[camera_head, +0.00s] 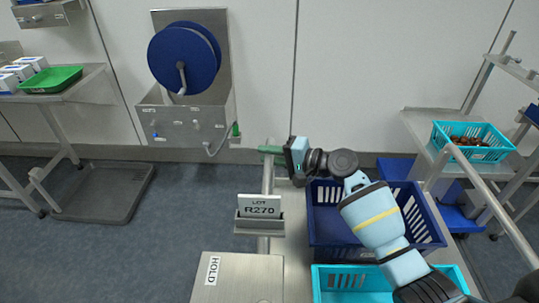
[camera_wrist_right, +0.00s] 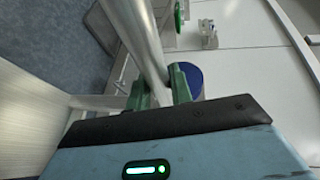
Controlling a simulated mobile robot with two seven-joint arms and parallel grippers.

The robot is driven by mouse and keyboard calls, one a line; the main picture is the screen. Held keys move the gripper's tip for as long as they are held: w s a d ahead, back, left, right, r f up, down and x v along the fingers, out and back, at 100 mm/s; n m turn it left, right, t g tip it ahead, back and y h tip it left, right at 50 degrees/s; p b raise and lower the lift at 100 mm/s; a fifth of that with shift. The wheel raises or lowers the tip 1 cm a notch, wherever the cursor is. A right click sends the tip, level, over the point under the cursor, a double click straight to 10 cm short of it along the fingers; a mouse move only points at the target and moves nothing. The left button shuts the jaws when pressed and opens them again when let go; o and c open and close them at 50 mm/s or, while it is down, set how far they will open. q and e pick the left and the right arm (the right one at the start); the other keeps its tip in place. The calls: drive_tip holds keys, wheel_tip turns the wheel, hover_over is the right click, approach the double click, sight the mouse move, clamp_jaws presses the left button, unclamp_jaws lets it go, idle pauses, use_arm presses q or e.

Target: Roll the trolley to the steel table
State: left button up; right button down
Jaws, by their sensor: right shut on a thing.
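The trolley's steel rail (camera_head: 267,185) runs toward me in the head view, beside its deck with two crates. My right gripper (camera_head: 273,153) reaches across the far end of this rail. In the right wrist view its green fingers (camera_wrist_right: 160,85) are shut on a steel tube (camera_wrist_right: 142,42), one on each side. A steel table (camera_head: 85,78) stands at the left against the wall. It is apart from the trolley, with open floor between. My left gripper is not in view.
The trolley carries a dark blue crate (camera_head: 325,225) and a cyan crate (camera_head: 345,280). A LOT R270 sign (camera_head: 260,206) and a HOLD-marked steel box (camera_head: 240,285) are near. A grey floor platform (camera_head: 105,190) lies left. A shelved rack (camera_head: 425,125) stands right.

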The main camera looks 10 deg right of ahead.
drive_tip(key=c, duration=1.3)
unclamp_jaws()
drive_tip(key=shift+o, duration=0.2)
drive_tip(key=v, duration=0.7)
drive_tip(key=shift+s+d, duration=0.25)
drive_tip(key=shift+d, duration=0.05)
drive_tip(key=shift+r, duration=0.1)
